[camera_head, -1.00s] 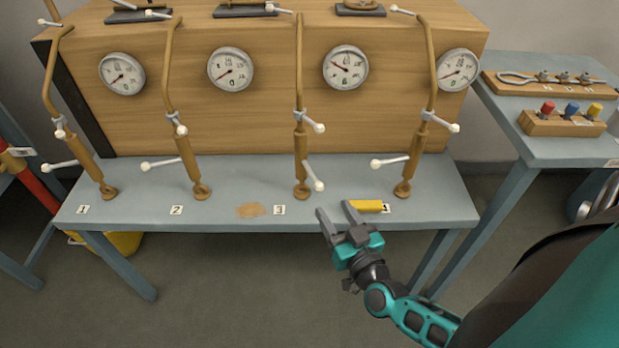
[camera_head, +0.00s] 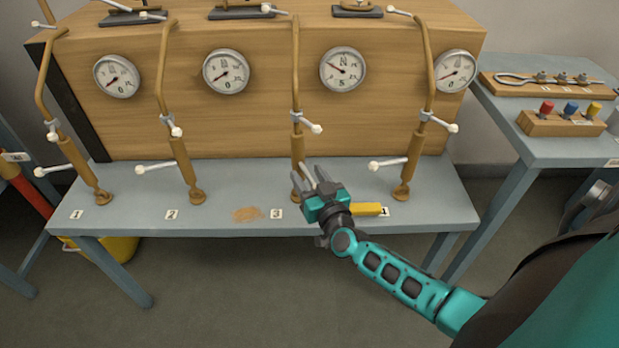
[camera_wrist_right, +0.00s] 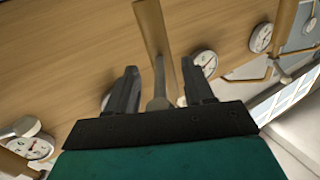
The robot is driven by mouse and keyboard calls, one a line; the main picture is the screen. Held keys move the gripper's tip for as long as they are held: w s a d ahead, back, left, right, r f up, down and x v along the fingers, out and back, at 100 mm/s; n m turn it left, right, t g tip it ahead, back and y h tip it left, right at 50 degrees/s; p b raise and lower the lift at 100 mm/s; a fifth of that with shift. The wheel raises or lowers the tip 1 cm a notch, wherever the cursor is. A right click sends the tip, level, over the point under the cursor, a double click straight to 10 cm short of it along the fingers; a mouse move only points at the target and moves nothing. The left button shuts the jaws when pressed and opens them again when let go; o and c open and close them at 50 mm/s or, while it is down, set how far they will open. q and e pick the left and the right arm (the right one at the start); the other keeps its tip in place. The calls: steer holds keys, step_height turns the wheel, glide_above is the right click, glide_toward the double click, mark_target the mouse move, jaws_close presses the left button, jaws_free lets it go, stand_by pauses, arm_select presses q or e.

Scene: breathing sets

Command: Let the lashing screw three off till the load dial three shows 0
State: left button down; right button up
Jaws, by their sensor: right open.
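Lashing screw three (camera_head: 298,146) is the tan upright rod behind the number 3 label (camera_head: 276,213). A white-tipped handle (camera_head: 316,128) shows at its upper part; its lower handle is hidden by my gripper in the head view. Load dial three (camera_head: 343,69) has its needle pointing to the upper left. My right gripper (camera_head: 308,178) is open at the screw's lower end. In the right wrist view, a grey rod (camera_wrist_right: 159,80) lies between the open fingers (camera_wrist_right: 160,85), with the tan screw body (camera_wrist_right: 151,30) beyond; I cannot tell whether they touch. My left gripper is out of view.
Screws one (camera_head: 77,165), two (camera_head: 183,165) and four (camera_head: 413,155) stand along the same grey bench (camera_head: 225,192). A yellow block (camera_head: 367,209) lies by label 4. A side table (camera_head: 560,150) at right holds coloured knobs (camera_head: 571,110). The bench front edge is clear at left.

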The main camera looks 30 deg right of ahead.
steer(key=shift+c, duration=0.4)
jaws_close()
